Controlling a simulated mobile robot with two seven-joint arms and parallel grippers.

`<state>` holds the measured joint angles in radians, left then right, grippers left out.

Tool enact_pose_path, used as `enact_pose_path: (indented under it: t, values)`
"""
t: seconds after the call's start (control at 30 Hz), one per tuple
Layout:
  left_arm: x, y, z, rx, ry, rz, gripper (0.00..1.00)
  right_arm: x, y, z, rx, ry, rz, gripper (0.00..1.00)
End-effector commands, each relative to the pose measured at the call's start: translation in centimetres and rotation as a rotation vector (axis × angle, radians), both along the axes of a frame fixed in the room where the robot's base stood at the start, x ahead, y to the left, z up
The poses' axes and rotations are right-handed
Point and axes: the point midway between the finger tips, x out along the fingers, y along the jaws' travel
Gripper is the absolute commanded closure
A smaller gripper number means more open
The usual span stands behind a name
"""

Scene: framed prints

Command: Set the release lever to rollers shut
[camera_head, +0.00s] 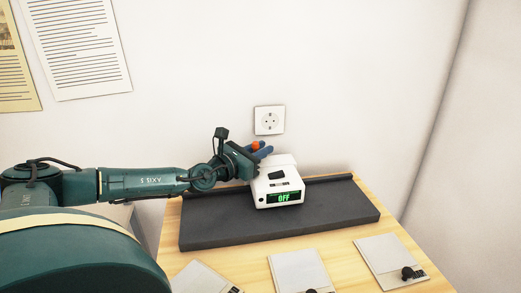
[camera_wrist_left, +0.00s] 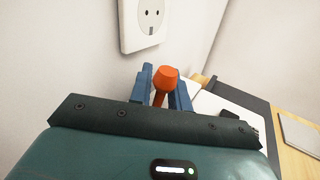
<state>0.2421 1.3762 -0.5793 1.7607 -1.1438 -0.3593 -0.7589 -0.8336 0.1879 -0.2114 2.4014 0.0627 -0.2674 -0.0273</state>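The laminator-like white device (camera_head: 279,181) stands on a dark base, its green display reading OFF. Its release lever has an orange knob (camera_head: 256,146), which also shows in the left wrist view (camera_wrist_left: 167,79). My left gripper (camera_head: 263,152) is at the lever behind the white device's top. In the left wrist view its two blue fingers (camera_wrist_left: 165,92) stand on either side of the orange lever, close to it. I cannot tell whether they touch it. The lower part of the lever is hidden by the gripper body. My right gripper is not in view.
The dark base (camera_head: 330,209) lies along the back of the wooden table (camera_head: 245,262). Several pale sheets or pads (camera_head: 391,259) with black knobs lie along the front. A wall socket (camera_head: 269,120) is just above the gripper.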

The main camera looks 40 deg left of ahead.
Motion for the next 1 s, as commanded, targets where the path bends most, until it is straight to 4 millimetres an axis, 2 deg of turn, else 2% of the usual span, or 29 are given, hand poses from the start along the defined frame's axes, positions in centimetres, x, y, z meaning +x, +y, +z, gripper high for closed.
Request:
enact_pose_path:
  t: [0.03, 0.2, 0.23, 0.43, 0.67, 0.83, 0.97, 1.0]
  values:
    - [0.0, 0.0, 0.0, 0.0, 0.0, 0.0, 0.86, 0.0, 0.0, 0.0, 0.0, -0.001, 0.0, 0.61]
    - [0.0, 0.0, 0.0, 0.0, 0.0, 0.0, 1.0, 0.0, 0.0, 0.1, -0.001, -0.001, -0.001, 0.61]
    - [0.0, 0.0, 0.0, 0.0, 0.0, 0.0, 1.0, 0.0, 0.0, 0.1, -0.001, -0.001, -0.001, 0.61]
    - [0.0, 0.0, 0.1, -0.002, 0.001, 0.0, 1.0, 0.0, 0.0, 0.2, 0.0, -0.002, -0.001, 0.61]
    - [0.3, 0.4, 0.3, -0.096, 0.076, 0.001, 1.0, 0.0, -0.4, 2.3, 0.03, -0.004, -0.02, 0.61]
    - [0.3, 0.4, -0.1, -0.113, 0.09, 0.0, 1.0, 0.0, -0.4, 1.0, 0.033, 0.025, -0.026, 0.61]
    - [0.3, 0.4, -0.1, -0.113, 0.089, 0.0, 1.0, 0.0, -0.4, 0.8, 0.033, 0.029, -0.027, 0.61]
    - [0.3, 0.4, -0.1, -0.113, 0.089, 0.0, 0.91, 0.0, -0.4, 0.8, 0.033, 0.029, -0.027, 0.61]
